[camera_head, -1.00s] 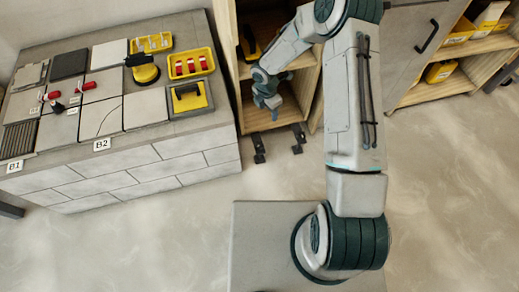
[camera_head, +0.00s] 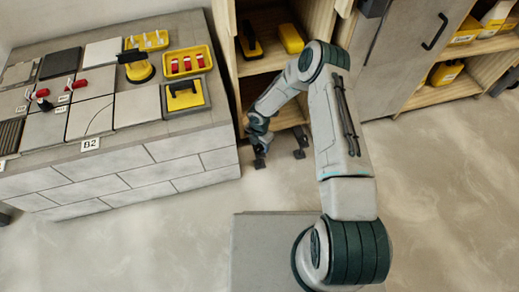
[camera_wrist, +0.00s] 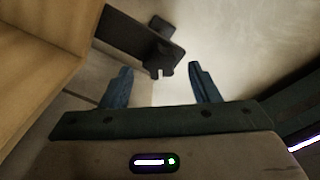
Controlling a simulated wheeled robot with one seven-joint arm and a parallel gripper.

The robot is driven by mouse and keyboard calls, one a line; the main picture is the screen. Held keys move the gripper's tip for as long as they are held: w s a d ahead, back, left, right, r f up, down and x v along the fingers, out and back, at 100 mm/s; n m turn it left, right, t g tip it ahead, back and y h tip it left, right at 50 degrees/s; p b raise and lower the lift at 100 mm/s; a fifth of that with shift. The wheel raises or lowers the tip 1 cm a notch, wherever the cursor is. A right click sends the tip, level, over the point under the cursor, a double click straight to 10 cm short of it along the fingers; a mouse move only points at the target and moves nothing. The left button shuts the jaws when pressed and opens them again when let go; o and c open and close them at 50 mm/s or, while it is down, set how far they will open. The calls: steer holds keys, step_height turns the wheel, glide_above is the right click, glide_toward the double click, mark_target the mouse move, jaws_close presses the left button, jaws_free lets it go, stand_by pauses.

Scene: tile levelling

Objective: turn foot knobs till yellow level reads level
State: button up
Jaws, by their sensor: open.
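My gripper (camera_head: 259,148) is low in front of the open wooden cabinet, beside the bench. In the wrist view my gripper (camera_wrist: 162,82) is open, its two blue fingers apart with nothing between them. A dark flat piece with a notched end (camera_wrist: 165,60) lies beyond the fingertips, apart from them. In the head view two dark foot-like pieces, one left (camera_head: 260,163) and one right (camera_head: 299,154), show at the cabinet's base; I cannot tell whether they are the foot knobs. No yellow level can be made out for certain, and no reading is visible.
A yellow block (camera_head: 291,38) sits on the cabinet shelf. Open floor (camera_head: 440,190) lies to the right.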

mark_target(260, 150)
steer(key=shift+f+b, duration=0.3)
steer(key=shift+f, duration=1)
steer(key=c, duration=1)
steer(key=shift+o, duration=0.2)
steer(key=shift+m, duration=0.3)
steer(key=shift+m+b, duration=0.65)
steer(key=shift+m, duration=1.95)
